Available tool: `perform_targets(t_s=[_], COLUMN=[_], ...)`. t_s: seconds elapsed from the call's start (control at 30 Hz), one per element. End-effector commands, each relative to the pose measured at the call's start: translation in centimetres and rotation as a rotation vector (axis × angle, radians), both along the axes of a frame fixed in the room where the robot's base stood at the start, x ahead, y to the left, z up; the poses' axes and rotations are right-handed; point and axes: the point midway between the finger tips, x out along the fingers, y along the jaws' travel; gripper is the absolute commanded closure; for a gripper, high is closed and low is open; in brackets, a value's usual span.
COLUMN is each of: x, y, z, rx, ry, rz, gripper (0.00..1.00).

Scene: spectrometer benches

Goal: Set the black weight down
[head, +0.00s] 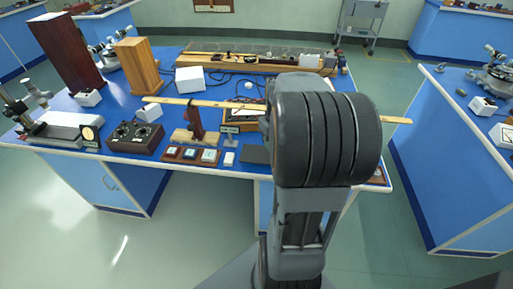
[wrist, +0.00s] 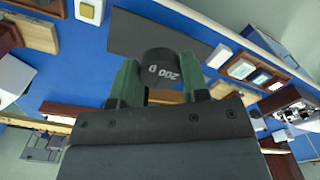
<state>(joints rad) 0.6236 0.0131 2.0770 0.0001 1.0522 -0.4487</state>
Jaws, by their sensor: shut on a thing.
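The black weight (wrist: 163,70), a small cylinder marked 200 g, is between the green fingers of my gripper (wrist: 161,76) in the wrist view. The gripper is shut on it. Past the weight lies a flat dark grey pad (wrist: 125,32) on the blue bench top. I cannot tell whether the weight touches the pad or is held above it. In the head view the pad (head: 256,154) lies near the bench's front edge, beside my arm. My arm hides the gripper and the weight there.
Left of the pad are a small white block (head: 230,159), a small stand with a label (head: 229,129) and several framed tiles (head: 190,154). A long wooden beam (head: 170,101) on a red post (head: 196,121) crosses behind my arm. A black dial box (head: 135,138) stands farther left.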

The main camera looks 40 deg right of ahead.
Motion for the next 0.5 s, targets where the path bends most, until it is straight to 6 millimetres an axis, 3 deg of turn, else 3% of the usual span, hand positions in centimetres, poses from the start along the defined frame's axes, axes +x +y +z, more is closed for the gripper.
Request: perform_targets(t_s=[0.17,0.3,0.5], x=[4.6,6.4,8.2], y=[0.4,0.6,0.8], z=[-2.0,-4.7,-6.7], rx=[0.002,0.002,0.0], ry=[0.003,0.003,0.001], rz=[0.001,-0.001,0.0], gripper=[0.88,0.88,0.88])
